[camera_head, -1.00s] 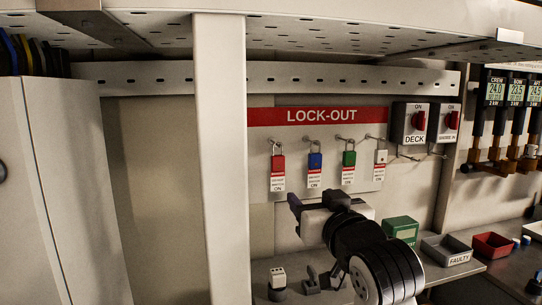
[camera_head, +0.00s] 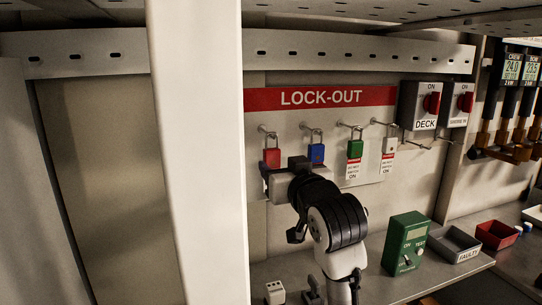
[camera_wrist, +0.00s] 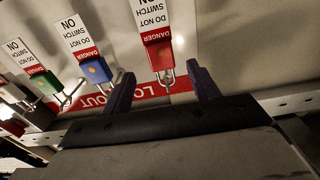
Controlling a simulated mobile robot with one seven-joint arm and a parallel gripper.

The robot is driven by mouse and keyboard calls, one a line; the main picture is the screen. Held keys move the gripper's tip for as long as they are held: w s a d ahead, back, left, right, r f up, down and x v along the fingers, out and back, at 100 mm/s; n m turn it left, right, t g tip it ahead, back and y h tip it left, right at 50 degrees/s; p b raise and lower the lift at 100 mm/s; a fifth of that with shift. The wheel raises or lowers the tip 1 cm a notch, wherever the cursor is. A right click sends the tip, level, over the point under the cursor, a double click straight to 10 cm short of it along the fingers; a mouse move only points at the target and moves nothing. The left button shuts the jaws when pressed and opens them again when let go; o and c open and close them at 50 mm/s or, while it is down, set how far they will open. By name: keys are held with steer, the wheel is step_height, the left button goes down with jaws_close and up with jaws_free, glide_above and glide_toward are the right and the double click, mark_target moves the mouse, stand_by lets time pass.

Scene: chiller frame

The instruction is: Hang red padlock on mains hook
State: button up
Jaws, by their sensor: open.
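The red padlock (camera_head: 271,157) hangs by its shackle from the leftmost hook of the LOCK-OUT board (camera_head: 256,120). In the wrist view the red padlock (camera_wrist: 157,55), with its white DANGER tag, is upside down just ahead of my gripper. My gripper (camera_head: 282,166) is open. In the wrist view its dark fingers (camera_wrist: 160,78) stand apart, one to each side of the padlock's shackle. Two wire hooks stick out near the DECK switch (camera_head: 425,105) and the switch to its right (camera_head: 459,104). I cannot read a mains label.
Blue (camera_head: 316,153), green (camera_head: 354,149) and white (camera_head: 389,146) padlocks hang to the right on the same board. A wide pale post (camera_head: 200,150) stands at left. A green tester (camera_head: 404,243), a grey FAULTY tray (camera_head: 455,244) and a red tray (camera_head: 497,235) are on the counter.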

mark_target(273, 152)
steer(key=p+x, duration=0.2)
steer(key=x, duration=0.6)
steer(key=shift+w+a+p, duration=0.2)
steer(key=shift+w+p, duration=0.15)
steer(key=c, duration=1.2)
steer(key=shift+o, duration=0.2)
steer(key=shift+r, duration=0.4)
steer(key=shift+s+r+b, duration=0.1)
steer(key=shift+r+b, duration=0.2)
steer(key=shift+b, duration=0.1)
steer(key=b+v, duration=0.4)
steer(key=v, duration=1.4)
